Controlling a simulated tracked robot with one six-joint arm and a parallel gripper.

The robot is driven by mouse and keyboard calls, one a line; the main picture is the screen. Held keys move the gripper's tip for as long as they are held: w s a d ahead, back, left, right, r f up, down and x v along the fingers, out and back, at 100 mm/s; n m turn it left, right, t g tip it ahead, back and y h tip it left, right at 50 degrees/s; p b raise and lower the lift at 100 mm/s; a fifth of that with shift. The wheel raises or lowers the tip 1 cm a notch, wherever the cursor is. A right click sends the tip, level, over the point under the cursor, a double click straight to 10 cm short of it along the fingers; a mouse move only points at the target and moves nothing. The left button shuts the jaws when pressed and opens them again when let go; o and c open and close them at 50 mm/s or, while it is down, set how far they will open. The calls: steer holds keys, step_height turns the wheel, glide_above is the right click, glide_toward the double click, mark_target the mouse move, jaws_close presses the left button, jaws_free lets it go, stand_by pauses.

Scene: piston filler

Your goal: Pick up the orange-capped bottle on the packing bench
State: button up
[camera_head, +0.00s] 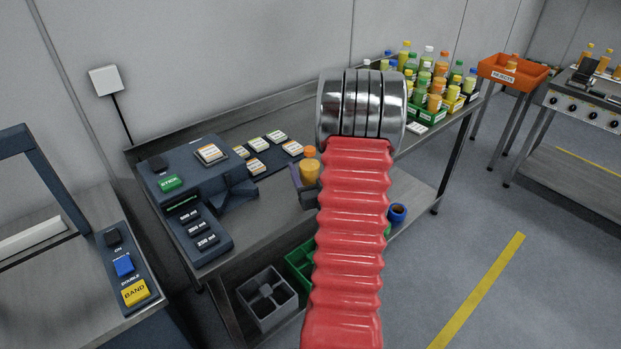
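A bottle with an orange cap and orange-yellow contents (310,169) stands upright at the front of the bench (275,205), just left of my red arm. A dark grey piece (298,188) lies against its lower left side. I cannot tell whether this piece is a holder or part of my gripper. My red ribbed arm with its chrome end hides what is behind it, including the bottle's right surroundings. My gripper's fingertips cannot be made out. Several other bottles, some orange-capped, stand in green and yellow crates (428,118) at the bench's far right end.
A labelling machine (198,190) with a green button and several label stacks (257,144) occupies the bench's left. Grey (266,303) and green (297,265) crates sit below. An orange rejects tray (513,72) stands right. The floor on the right is clear.

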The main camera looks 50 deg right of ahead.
mark_target(310, 149)
steer(key=c, duration=1.4)
steer(key=shift+r, duration=0.2)
steer(key=shift+r, duration=4.9)
